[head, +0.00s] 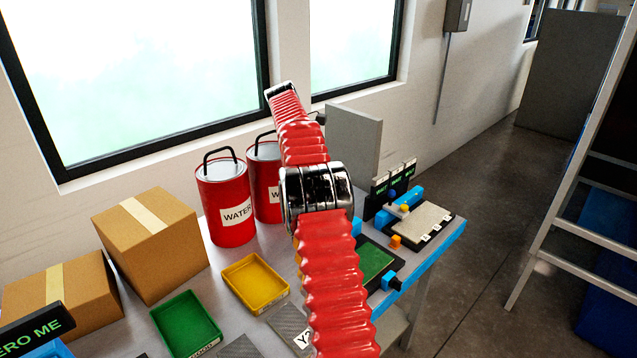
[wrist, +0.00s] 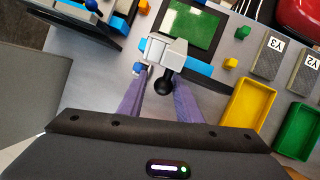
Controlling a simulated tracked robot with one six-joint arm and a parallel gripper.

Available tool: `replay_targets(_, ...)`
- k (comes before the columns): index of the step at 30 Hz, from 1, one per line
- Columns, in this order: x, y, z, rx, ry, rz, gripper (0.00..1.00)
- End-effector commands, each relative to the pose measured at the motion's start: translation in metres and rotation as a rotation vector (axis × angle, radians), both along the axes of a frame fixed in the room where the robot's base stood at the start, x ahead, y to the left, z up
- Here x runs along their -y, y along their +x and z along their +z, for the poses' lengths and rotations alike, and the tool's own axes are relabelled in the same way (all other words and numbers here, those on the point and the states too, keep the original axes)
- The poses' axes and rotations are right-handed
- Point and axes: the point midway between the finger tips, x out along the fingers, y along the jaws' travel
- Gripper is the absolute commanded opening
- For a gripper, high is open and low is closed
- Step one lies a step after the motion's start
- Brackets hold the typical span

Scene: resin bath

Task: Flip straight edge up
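In the wrist view, my gripper (wrist: 160,80) has two purple fingers standing apart, open. A black ball knob (wrist: 163,86) sits between them near the tips, with gaps visible on both sides. A light grey block (wrist: 166,51) lies just past the knob. A blue bar (wrist: 198,67) runs from the block along the near edge of a green panel (wrist: 193,24); I cannot tell for certain if this bar is the straight edge. A small blue knob (wrist: 138,68) is by the left finger. In the head view, the green panel (head: 376,262) shows partly, and my arm hides my gripper.
A yellow tray (wrist: 246,101) and a green tray (wrist: 295,131) lie right of my gripper. Grey blocks marked Y3 (wrist: 268,55) and Y2 (wrist: 301,72) lie beyond. Small yellow (wrist: 230,63) and orange cubes are near the panel. Red water cans (head: 226,202) and cartons (head: 150,244) stand behind.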

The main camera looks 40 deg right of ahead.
Motion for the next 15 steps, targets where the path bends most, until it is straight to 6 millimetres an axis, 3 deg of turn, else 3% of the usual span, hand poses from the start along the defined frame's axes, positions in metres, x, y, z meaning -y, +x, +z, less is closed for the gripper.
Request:
replay_targets(3,-0.0014,0.0002,-0.0004,-0.002,0.002,0.001,0.4)
replay_targets(15,-0.004,0.0013,0.0037,-0.002,0.004,0.001,0.4)
